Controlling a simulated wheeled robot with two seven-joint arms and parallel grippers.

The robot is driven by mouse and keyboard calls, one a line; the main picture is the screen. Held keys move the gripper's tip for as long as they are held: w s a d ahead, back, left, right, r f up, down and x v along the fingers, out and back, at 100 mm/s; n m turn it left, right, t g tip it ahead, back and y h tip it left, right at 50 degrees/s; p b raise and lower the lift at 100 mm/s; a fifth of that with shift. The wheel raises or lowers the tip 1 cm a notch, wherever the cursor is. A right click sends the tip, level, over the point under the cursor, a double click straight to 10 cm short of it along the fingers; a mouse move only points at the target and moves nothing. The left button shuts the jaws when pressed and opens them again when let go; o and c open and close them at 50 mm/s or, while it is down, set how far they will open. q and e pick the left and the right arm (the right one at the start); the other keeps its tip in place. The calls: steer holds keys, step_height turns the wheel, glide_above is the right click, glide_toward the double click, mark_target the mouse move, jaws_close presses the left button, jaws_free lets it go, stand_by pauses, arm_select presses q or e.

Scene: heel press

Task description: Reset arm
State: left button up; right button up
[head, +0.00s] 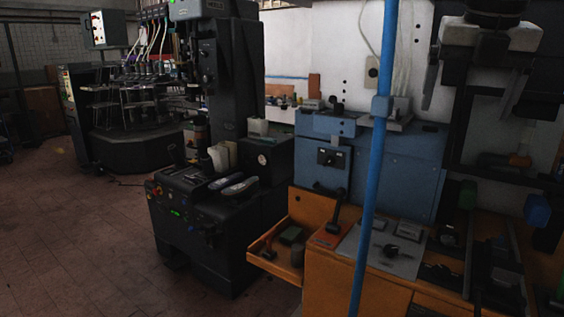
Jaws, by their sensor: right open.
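My right gripper (470,105) hangs at the upper right of the head view. Its two dark fingers point down and stand wide apart, with nothing between them. It is in front of the blue machine's right side and the dark rack. The black heel press (205,215) stands left of centre, with a tall column behind it. Two light, shoe-shaped pieces (238,187) lie on its top. My left gripper is not in view.
An orange bench (330,280) with an open drawer (275,262) and loose tools stands at the lower right. A blue pole (371,180) rises before the blue machine (395,160). A dark machine (130,140) stands behind left. The tiled floor (80,220) is clear at left.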

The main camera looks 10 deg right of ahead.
steer(key=w+a+f+n+g+y, duration=0.2)
steer(key=a+f+n+y, duration=0.35)
steer(key=a+f, duration=1)
steer(key=s+a+f+m+g+y, duration=0.1)
steer(key=s+a+f+y, duration=0.15)
steer(key=a+y, duration=0.35)
steer(key=s+a+f+m+g+y, duration=0.1)
steer(key=s+a+f+y, duration=0.2)
steer(key=a, duration=0.6)
steer(key=s+a+f+m+g+y, duration=0.1)
steer(key=s+a+y, duration=0.2)
steer(key=a+y, duration=0.35)
steer(key=w+d+f+m+t+h, duration=0.1)
steer(key=d+f+m+t+h, duration=0.35)
steer(key=f+m+t, duration=0.4)
steer(key=w+d+f+m+t+h, duration=0.2)
steer(key=d+f+m+t+h, duration=0.3)
steer(key=m+t, duration=0.7)
steer(key=s+d+f+m+g+h, duration=0.4)
steer(key=s+f, duration=0.4)
steer(key=f, duration=0.3)
steer(key=s+d+f+m+g+h, duration=0.3)
steer(key=s+d+f+m+g, duration=0.2)
steer(key=f, duration=0.6)
steer(key=s+d+m, duration=0.1)
steer(key=s+d, duration=0.1)
steer(key=s, duration=0.1)
steer(key=shift+s+d+h, duration=0.3)
steer(key=shift+s+h, duration=0.05)
steer(key=shift+s, duration=0.05)
